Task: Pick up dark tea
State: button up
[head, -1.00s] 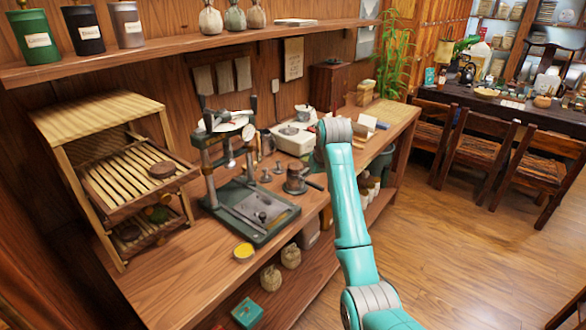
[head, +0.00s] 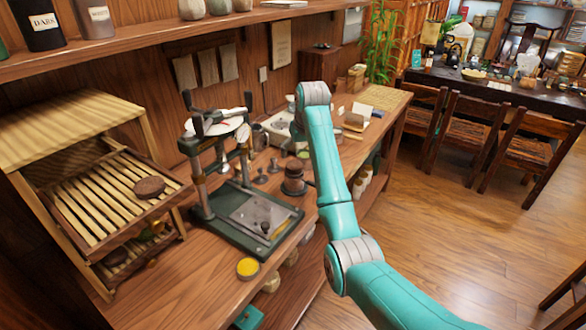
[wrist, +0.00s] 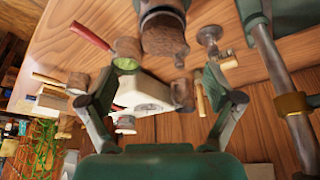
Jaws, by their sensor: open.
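A black canister labelled "DARK" (head: 40,24) stands on the wall shelf at the top left of the head view, its top cut off by the frame edge. It is not recognisable in the wrist view. A dark brown round cake (head: 149,187) lies on the upper slatted tray of the rack. My gripper (wrist: 162,88) is open and empty in the wrist view, its fingers spread over the background of the workbench. In the head view my gripper is hidden; only my teal arm shows, reaching over the bench, well right of the canister.
A grey canister (head: 96,18) stands beside the dark one, with a green one cut off at the left. The bamboo rack (head: 60,115) and green-based press (head: 215,222) stand on the workbench (head: 180,290) below the shelf (head: 180,38). Open floor (head: 470,235) lies right.

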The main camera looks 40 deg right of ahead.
aim_at(294, 164)
jog(key=shift+a+x, duration=0.1)
jog(key=shift+x, duration=1.6)
jog(key=shift+a+x, duration=0.15)
jog(key=shift+x, duration=1.55)
jog(key=c, duration=1)
